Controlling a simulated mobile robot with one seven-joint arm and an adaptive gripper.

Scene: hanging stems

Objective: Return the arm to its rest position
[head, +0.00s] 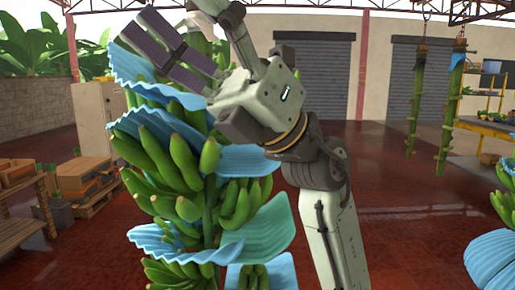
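My gripper (136,28) is at the upper left of the head view, in front of the top of a green banana bunch (180,160). Its two dark fingers point up and left, apart from each other, with nothing seen between them. My arm rises from the lower middle and bends left to the gripper. The bunch hangs upright, with wavy blue sheets (265,228) between its tiers of fruit. The gripper and wrist hide part of its top. I cannot tell whether the gripper touches the bunch or the upper blue sheet.
Another bunch with blue sheets (495,258) is at the right edge. Two bare green stems (417,100) (450,110) hang at the right. Wooden crates (83,178) stand on pallets at the left. A yellow table (484,126) is at the far right. The red floor (405,215) right of my arm is clear.

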